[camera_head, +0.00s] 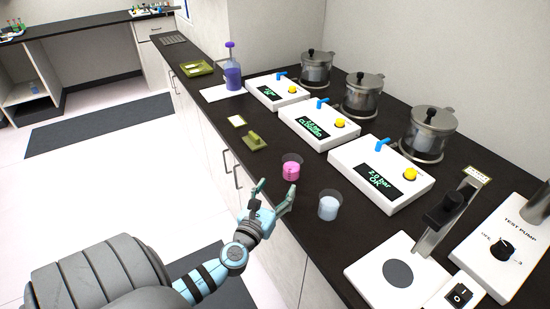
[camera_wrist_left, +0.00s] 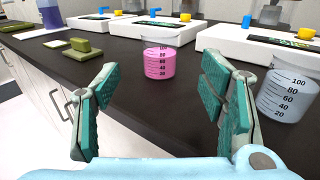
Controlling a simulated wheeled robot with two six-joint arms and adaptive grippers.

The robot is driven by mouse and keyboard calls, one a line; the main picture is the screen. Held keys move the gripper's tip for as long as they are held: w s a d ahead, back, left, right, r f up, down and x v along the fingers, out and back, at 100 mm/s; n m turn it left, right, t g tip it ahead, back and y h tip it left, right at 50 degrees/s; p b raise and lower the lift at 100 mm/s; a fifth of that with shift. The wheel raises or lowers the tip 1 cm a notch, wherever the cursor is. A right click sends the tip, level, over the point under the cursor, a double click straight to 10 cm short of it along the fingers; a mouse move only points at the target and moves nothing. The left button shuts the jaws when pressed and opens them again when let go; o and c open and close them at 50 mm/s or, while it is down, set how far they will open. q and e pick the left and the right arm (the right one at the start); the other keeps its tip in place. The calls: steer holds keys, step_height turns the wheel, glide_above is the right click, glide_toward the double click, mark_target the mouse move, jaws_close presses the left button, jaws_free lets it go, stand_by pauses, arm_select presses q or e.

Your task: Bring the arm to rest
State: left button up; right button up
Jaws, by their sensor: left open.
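My left gripper (camera_head: 271,196) is open and empty just off the counter's front edge, before the beaker of pink liquid (camera_head: 291,168). In the left wrist view its two teal-padded fingers (camera_wrist_left: 158,110) stand wide apart, with the pink beaker (camera_wrist_left: 160,62) beyond and between them, not touching. A beaker of pale blue liquid (camera_head: 328,206) stands to the right of the gripper on the counter; it also shows at the right of the left wrist view (camera_wrist_left: 287,95). My right gripper is not in view.
Three white control boxes (camera_head: 381,172) with metal pots behind line the dark counter (camera_head: 215,122). A green block (camera_head: 255,143), a purple bottle (camera_head: 233,77) and a green tray (camera_head: 197,68) stand further left. A test pump (camera_head: 505,245) is at right. The floor left of the counter is clear.

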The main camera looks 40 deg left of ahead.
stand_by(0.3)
arm_select(q)
steer(key=s+f+n+g+y, duration=0.1)
steer(key=s+f+n+g, duration=0.4)
steer(key=n, duration=0.6)
steer(key=s+f+n+g+y, duration=0.1)
steer(key=s+n+g, duration=0.2)
steer(key=s+n, duration=0.55)
steer(key=s+d+f+n+g+h, duration=0.2)
steer(key=s+d+n+g+h, duration=0.1)
steer(key=s+d+n+h, duration=0.25)
steer(key=s+d+f+n+g+h, duration=0.2)
steer(key=s+d+n+g, duration=0.15)
steer(key=d+n, duration=0.45)
step_height(320, 180, down, 19)
steer(key=s+a+m, duration=0.1)
steer(key=s, duration=0.1)
steer(key=s+a+f+g, duration=0.1)
steer(key=s+f, duration=1.2)
steer(key=s, duration=0.1)
steer(key=shift+f+y, duration=0.25)
steer(key=shift+y, duration=0.1)
steer(key=shift+g, duration=0.25)
